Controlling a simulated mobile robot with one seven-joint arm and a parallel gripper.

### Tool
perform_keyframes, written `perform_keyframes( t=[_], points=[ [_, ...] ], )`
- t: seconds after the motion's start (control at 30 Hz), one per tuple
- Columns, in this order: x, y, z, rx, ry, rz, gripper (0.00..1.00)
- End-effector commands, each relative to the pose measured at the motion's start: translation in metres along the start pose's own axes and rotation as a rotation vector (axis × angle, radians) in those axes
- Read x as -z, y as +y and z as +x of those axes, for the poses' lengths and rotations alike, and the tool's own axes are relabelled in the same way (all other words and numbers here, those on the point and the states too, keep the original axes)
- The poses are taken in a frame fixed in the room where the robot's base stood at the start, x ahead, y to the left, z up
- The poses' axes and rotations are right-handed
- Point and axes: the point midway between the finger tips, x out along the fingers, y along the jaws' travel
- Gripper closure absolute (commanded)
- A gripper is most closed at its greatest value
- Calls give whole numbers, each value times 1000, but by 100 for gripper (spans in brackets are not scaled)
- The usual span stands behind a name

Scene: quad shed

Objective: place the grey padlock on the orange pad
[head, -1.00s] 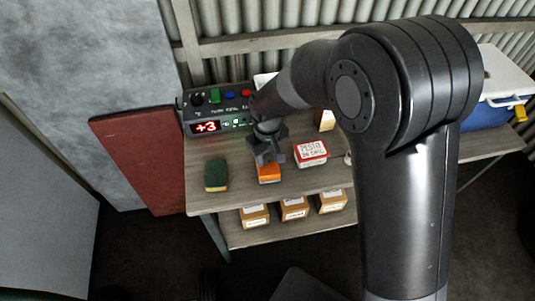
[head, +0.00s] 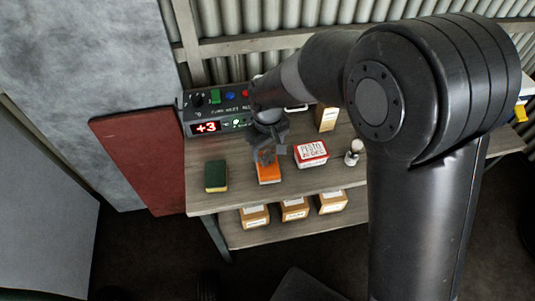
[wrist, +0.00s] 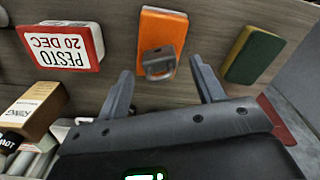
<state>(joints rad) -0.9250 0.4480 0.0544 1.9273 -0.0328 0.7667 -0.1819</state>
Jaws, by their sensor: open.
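The orange pad (wrist: 163,27) lies on the wooden shelf top in the wrist view; it also shows in the head view (head: 268,177). The grey padlock (wrist: 158,64) is over the pad's edge nearest my gripper, its body overlapping the orange surface. It looks to be resting there, though how much of it is supported I cannot tell. My gripper (wrist: 161,76) is open, one finger on each side of the padlock, with gaps between. In the head view my gripper (head: 268,149) is just behind the pad and partly hides the padlock.
A green sponge (head: 216,175) lies left of the pad, and a red-and-white pesto box (head: 311,153) lies right. A small bottle (head: 353,153) stands farther right. A control box with a red display (head: 207,127) stands behind. Several cartons sit on the lower shelf.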

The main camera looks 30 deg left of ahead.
Motion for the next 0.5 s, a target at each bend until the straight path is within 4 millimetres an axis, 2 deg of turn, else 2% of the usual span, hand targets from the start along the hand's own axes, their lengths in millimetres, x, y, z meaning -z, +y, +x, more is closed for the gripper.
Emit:
perform_keyframes(
  t=[0.03,0.2,0.33,0.5],
  points=[
    [1,0,-13,-1,6,0,38],
    [1,1,-49,-1,4,2,38],
    [1,0,-69,0,3,1,38],
    [0,0,-82,0,1,1,38]
  ],
)
